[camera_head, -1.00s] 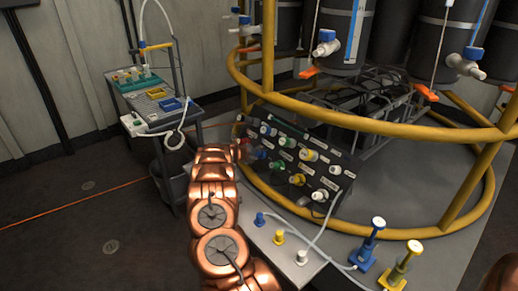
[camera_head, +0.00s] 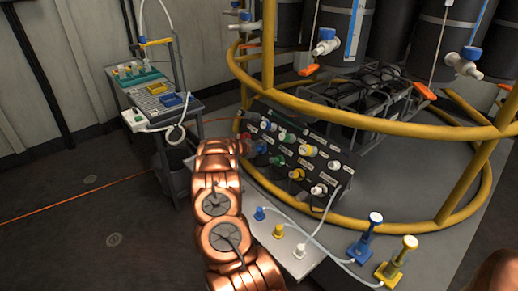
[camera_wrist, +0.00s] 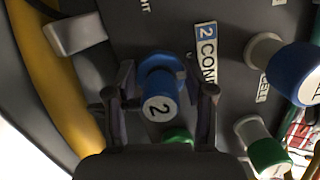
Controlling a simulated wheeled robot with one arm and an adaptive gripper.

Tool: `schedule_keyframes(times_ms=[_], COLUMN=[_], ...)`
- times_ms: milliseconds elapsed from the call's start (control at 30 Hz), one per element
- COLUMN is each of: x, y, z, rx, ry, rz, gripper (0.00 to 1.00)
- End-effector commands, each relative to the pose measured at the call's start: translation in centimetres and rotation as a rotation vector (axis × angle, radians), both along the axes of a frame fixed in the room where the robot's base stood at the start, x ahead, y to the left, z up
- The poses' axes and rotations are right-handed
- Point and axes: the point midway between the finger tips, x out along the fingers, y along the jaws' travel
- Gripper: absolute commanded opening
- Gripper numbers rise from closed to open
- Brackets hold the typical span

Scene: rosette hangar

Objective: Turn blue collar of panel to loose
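The dark panel (camera_head: 318,160) with coloured collars and white labels stands tilted inside the yellow ring frame in the head view. The fingers are apart, with a visible gap at the right finger; contact at the left finger is unclear. In the head view my copper arm reaches to the panel's left end, and the gripper is mostly hidden.
Another large blue knob (camera_wrist: 298,72) and a green one (camera_wrist: 268,155) are close on the right in the wrist view. A yellow rail (camera_wrist: 48,85) runs on the left. A cart (camera_head: 158,103) stands left of the arm. Hoses cross the front plate.

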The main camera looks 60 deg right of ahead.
Motion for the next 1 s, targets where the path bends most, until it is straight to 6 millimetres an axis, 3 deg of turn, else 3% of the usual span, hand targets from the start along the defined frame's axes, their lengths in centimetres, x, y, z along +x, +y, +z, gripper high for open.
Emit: schedule_keyframes(times_ms=[200, 633, 1000], x=[0.0, 0.2, 0.3], y=[0.0, 0.4, 3.7], z=[0.0, 0.4, 2.3], rx=[0.0, -0.001, -0.001], ry=[-0.001, -0.002, -0.001], rz=[0.0, 0.001, -0.001], gripper=[0.76, 0.76, 0.76])
